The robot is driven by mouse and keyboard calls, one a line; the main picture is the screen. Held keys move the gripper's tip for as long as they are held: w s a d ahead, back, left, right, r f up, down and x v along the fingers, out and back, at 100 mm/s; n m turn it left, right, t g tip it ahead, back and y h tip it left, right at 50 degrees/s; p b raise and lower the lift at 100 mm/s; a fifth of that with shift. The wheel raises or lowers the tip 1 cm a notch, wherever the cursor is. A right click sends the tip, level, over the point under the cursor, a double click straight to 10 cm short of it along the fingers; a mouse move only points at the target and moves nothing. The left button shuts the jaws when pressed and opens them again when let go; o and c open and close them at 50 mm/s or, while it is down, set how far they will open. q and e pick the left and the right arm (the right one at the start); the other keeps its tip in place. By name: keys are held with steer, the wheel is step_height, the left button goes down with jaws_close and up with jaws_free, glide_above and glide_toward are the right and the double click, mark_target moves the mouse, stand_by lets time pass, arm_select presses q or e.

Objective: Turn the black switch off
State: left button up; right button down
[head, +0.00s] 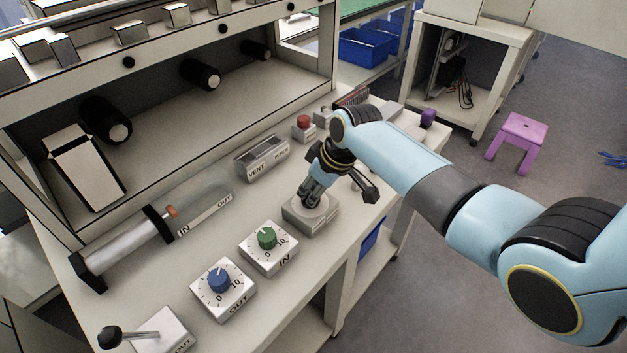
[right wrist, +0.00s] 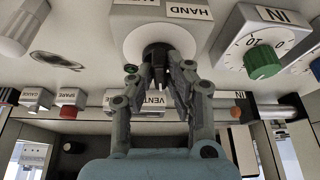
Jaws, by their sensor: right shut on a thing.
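The black switch (right wrist: 157,49) sits on a round white plate on its box in the right wrist view. A label reading HAND (right wrist: 188,12) is on the box, with a second label partly cut off beside it. My right gripper (right wrist: 160,72) is shut on the black switch, one finger on each side. In the head view my right gripper (head: 308,196) points down onto the switch box (head: 322,222) and hides most of the switch. The exact direction of the switch is hard to tell. My left gripper is not in view.
A box with a green knob (head: 267,238) marked IN and one with a blue knob (head: 219,281) marked OUT stand to the left. A lever (head: 110,337) is at the lower left. The VENT box (head: 262,158) and a red button (head: 303,122) lie behind.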

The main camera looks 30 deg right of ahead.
steer(key=shift+s+a+f+m+p, duration=0.15)
steer(key=shift+m+p, duration=0.3)
steer(key=shift+m, duration=0.15)
steer(key=c, duration=1.3)
jaws_free()
steer(key=shift+f, duration=0.1)
steer(key=shift+h, duration=0.3)
